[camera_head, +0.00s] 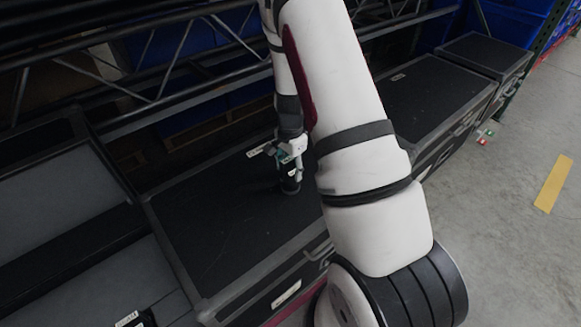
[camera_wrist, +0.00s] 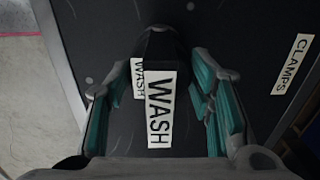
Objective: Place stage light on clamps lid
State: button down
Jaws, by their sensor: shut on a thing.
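The stage light (camera_wrist: 165,48) is a small black body with white WASH labels, seen in the wrist view between the teal-padded fingers. My gripper (camera_wrist: 161,75) is shut on it. In the head view my gripper (camera_head: 290,152) is over the black case lid, with the dark stage light (camera_head: 290,184) below it. The clamps lid (camera_wrist: 227,30) is a dark flat panel with a white CLAMPS label (camera_wrist: 292,64) at the right of the wrist view. In the head view this lid (camera_head: 215,235) is in the middle. I cannot tell whether the light touches the lid.
Other dark cases stand at the left (camera_head: 55,205) and at the right (camera_head: 425,95). A black truss (camera_head: 150,75) crosses behind. A black object with a white label (camera_head: 128,319) is at the bottom left. Bare lid surrounds my gripper; grey floor (camera_head: 510,210) is open at the right.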

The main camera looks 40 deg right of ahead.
jog(key=shift+f, duration=0.15)
jog(key=c, duration=0.8)
grip_release()
jog(key=shift+o, duration=0.2)
notch_tip(320, 180, up, 12)
jog(key=shift+r+p, duration=0.2)
jog(key=shift+p, duration=0.55)
